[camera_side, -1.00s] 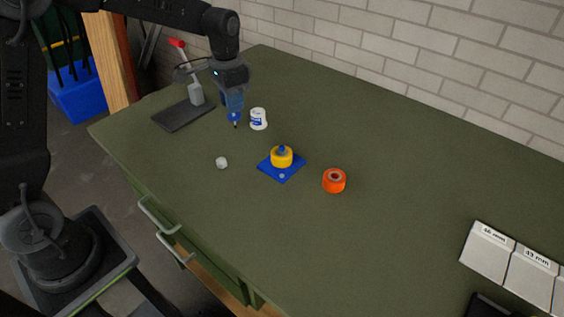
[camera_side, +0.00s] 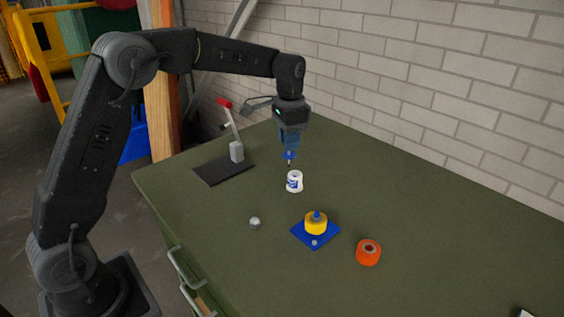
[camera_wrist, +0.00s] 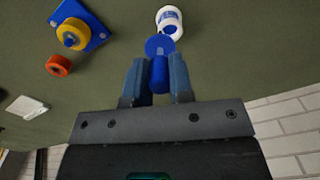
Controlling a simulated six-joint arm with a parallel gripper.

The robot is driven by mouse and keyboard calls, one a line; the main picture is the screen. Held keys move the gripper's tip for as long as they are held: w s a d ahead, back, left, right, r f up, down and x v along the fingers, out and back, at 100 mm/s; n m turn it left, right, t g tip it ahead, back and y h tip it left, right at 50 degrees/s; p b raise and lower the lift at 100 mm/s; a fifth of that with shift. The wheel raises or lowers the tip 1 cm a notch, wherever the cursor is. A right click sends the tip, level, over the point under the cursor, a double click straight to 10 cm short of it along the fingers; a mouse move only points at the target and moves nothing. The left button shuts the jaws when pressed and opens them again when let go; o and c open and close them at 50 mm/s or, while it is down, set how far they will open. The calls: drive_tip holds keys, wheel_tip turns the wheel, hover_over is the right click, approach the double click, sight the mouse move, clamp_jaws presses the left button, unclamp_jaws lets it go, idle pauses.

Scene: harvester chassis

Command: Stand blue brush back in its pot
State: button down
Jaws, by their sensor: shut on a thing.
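My gripper (camera_side: 290,147) is shut on the blue brush (camera_side: 289,156), which hangs roughly upright with its dark tip down. In the wrist view the brush's blue handle (camera_wrist: 159,76) sits between both fingers, with a round blue collar beyond them. The white pot with a blue label (camera_side: 294,182) stands upright on the green bench. The brush tip is close above the pot's rim in the side view; I cannot tell whether it is exactly over the opening. The pot also shows in the wrist view (camera_wrist: 170,21), just past the collar, which hides part of it.
A blue plate (camera_side: 301,237) carries a yellow ring (camera_side: 316,227) on a blue peg. An orange ring (camera_side: 368,253) and a small grey nut-like piece (camera_side: 255,222) lie nearby. A dark stand with a red-tipped lever (camera_side: 237,152) is left of the pot. Brick wall behind.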

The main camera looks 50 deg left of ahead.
drive_tip(key=shift+w+a+r, duration=0.1)
drive_tip(key=shift+w+r, duration=0.4)
drive_tip(key=shift+w, duration=0.2)
drive_tip(key=shift+w+a+r, duration=0.1)
drive_tip(key=shift+w+r, duration=0.35)
drive_tip(key=shift+w, duration=0.2)
drive_tip(key=shift+f, duration=2.15)
drive_tip(key=shift+f, duration=0.15)
drive_tip(key=shift+f, duration=0.7)
drive_tip(key=shift+f, duration=0.7)
drive_tip(key=shift+f, duration=0.4)
drive_tip(key=shift+f, duration=0.1)
